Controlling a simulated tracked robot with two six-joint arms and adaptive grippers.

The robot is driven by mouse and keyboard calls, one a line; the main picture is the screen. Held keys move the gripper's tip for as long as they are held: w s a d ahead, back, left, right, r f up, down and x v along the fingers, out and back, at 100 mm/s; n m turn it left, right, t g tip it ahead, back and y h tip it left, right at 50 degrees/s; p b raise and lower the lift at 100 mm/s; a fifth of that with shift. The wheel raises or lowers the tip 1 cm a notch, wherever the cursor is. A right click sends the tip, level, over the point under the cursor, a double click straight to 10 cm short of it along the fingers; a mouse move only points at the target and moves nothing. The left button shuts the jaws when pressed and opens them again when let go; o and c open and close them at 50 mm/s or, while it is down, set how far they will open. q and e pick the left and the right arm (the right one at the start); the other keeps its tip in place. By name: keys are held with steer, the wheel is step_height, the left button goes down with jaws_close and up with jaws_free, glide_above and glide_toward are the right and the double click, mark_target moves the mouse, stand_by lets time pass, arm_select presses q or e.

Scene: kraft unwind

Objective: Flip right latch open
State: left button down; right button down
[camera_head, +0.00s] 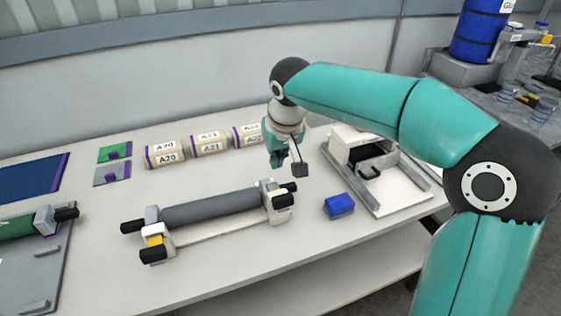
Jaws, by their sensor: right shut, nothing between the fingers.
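The unwind stand holds a dark grey roller (210,207) between a left end bracket (153,236) and a right end bracket (277,207). Black grips stick out at both ends; the upper right grip (291,186) and the one below it lie close together, and I cannot tell which is the latch. My right gripper (278,164) points down just above and behind the right bracket. It is shut and empty, apparently clear of the bracket. A small dark block (299,170) on a thin rod hangs beside it. My left gripper is out of view.
A blue block (339,206) lies right of the stand. A white and grey tray fixture (400,190) stands farther right. Labelled rolls (210,143) line the back. Another green roller (15,227) is at the left edge. The table's front is clear.

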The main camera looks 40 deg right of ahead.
mark_target(277, 193)
steer(key=x, duration=0.8)
steer(key=shift+s+f, duration=0.15)
steer(key=s, duration=0.3)
steer(key=shift+s+a, duration=0.1)
steer(key=shift+a, duration=0.25)
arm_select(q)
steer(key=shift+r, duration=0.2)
arm_select(e)
steer(key=shift+s, duration=0.2)
